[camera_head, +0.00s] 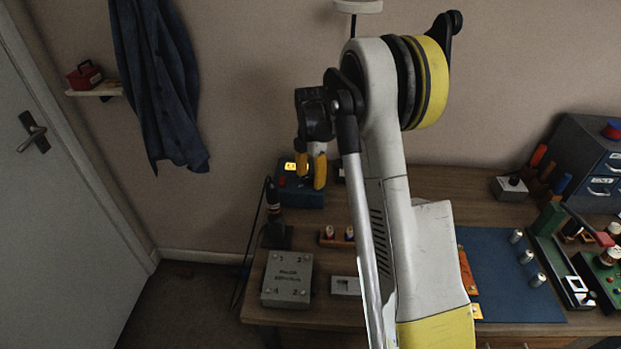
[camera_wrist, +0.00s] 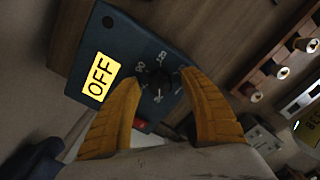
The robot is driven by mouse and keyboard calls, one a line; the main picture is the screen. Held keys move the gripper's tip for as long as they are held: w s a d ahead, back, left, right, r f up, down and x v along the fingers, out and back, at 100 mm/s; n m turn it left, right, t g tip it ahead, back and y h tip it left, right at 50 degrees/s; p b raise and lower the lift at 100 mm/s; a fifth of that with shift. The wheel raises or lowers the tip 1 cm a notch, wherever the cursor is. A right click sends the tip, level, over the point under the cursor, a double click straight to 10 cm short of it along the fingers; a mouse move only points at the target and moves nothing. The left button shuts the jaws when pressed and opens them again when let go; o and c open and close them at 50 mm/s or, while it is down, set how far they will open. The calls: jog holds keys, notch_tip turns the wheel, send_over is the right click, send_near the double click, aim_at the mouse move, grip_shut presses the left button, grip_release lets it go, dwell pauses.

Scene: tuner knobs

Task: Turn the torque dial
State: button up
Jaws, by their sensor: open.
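The torque dial (camera_wrist: 158,90) is a dark round knob with white numbers around it, on the face of a dark blue box (camera_wrist: 120,48). A bright yellow panel (camera_wrist: 97,77) reading OFF is beside it. My gripper (camera_wrist: 158,80) is open, with one yellow finger on each side of the dial in the wrist view. I cannot tell whether the fingers touch it. In the head view, the blue box (camera_head: 302,198) stands at the back left of the bench, with my gripper (camera_head: 311,180) in front of it; the dial is hidden there.
A dark upright tool (camera_head: 273,215) stands left of the blue box. A grey box (camera_head: 287,279) with numbered corners lies nearer the front. A small wooden rack (camera_head: 328,239) is between them to the right. A blue mat (camera_head: 500,265) lies further right. My arm covers mid-bench.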

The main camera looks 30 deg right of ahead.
grip_shut()
